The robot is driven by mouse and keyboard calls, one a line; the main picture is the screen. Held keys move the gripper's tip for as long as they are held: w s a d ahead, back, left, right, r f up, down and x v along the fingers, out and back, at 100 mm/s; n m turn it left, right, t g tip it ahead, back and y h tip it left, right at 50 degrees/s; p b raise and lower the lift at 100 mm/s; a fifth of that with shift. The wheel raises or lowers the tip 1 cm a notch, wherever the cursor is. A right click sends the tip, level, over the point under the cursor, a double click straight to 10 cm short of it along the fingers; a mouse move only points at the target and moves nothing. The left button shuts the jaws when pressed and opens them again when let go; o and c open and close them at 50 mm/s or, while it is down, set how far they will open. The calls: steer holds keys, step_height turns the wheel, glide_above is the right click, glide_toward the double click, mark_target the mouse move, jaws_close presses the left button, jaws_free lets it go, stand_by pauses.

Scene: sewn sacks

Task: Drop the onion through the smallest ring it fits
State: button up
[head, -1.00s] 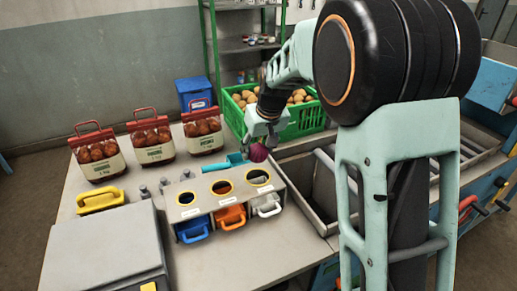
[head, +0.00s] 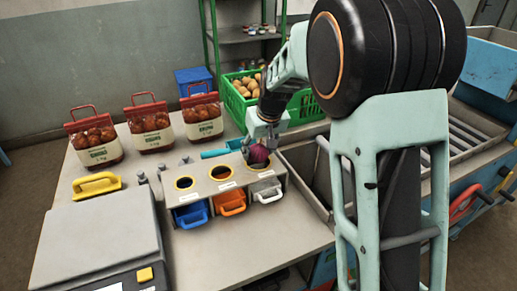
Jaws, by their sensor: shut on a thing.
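A dark red onion (head: 259,154) is held in my gripper (head: 257,146), which is shut on it. The onion is at or just above the right ring (head: 260,168) of the sizing box (head: 217,174) and hides part of that ring. I cannot tell whether it touches the ring. The left ring (head: 184,183) and the middle ring (head: 221,173) are uncovered and dark inside. Below the rings sit a blue drawer (head: 191,215), an orange drawer (head: 231,203) and a white drawer (head: 267,190), left to right.
Three filled sacks (head: 150,127) stand behind the box. A green crate (head: 295,106) of onions or potatoes is at the back. A grey scale (head: 97,240) is at front left, a yellow-handled tool (head: 97,185) behind it. A metal sink-like bin (head: 311,172) lies right of the box.

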steer(key=o, duration=1.4)
steer(key=v, duration=1.2)
